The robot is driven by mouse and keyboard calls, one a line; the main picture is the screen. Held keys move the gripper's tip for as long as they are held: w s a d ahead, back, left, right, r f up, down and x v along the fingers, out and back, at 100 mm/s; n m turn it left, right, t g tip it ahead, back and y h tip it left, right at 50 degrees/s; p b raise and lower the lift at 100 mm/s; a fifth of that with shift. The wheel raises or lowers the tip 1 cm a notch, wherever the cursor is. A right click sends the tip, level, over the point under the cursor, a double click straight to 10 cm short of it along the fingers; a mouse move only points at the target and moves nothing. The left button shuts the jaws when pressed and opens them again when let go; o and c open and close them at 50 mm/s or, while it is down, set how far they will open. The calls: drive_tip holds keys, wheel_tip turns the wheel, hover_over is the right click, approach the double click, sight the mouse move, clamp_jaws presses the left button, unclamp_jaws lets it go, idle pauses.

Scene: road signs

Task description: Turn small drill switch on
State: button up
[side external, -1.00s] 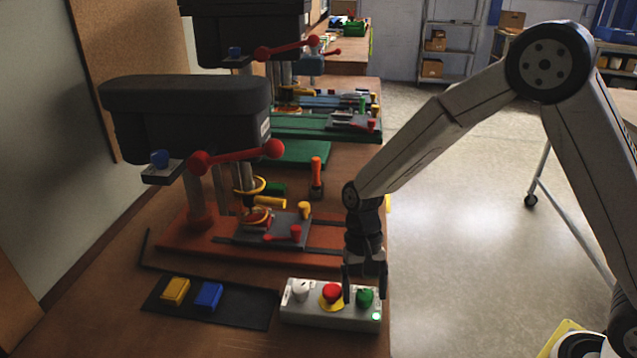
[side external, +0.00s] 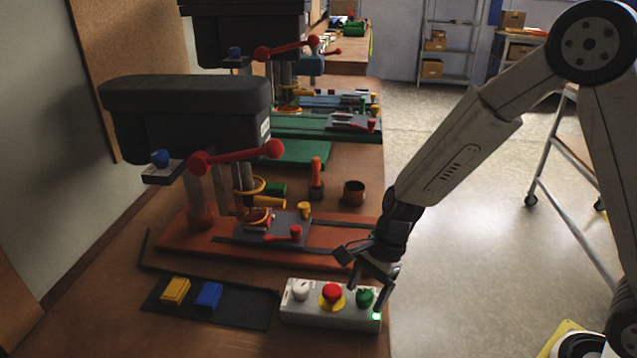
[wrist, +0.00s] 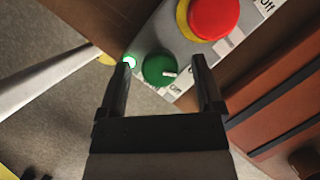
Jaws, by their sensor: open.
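A grey switch box (side external: 318,318) sits at the table's front right edge. It carries a white knob (side external: 300,289), a red button (side external: 332,292) on a yellow ring, a green knob (side external: 364,297) and a lit green light (side external: 376,316). My gripper (side external: 365,282) is open, tilted and rotated, close at the green knob. In the wrist view the green knob (wrist: 158,70) shows between my two fingertips (wrist: 162,62), with its white mark towards the right finger. I cannot tell whether a finger touches it. The light (wrist: 130,62) is beside the left fingertip.
A drill press (side external: 190,115) on an orange base (side external: 185,238) stands behind the box. A black mat (side external: 235,312) with yellow (side external: 175,290) and blue (side external: 208,295) blocks lies left. A brown cup (side external: 354,192) stands further back.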

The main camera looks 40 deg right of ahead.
drive_tip(key=shift+d+r+m, duration=0.1)
drive_tip(key=shift+r+m, duration=0.2)
drive_tip(key=shift+m, duration=0.1)
drive_tip(key=v, duration=0.7)
drive_tip(key=s+d+f+n+t+h, duration=0.1)
drive_tip(key=s+d+n+h, duration=0.3)
drive_tip(key=n, duration=0.6)
drive_tip(key=n+t, duration=0.4)
drive_tip(key=n, duration=0.4)
approach(304, 205)
drive_tip(key=x, duration=0.2)
drive_tip(key=shift+h, duration=0.3)
drive_tip(key=x, duration=0.5)
drive_tip(key=shift+a+f, duration=0.1)
drive_tip(key=shift+a, duration=0.05)
drive_tip(key=shift+x, duration=1.1)
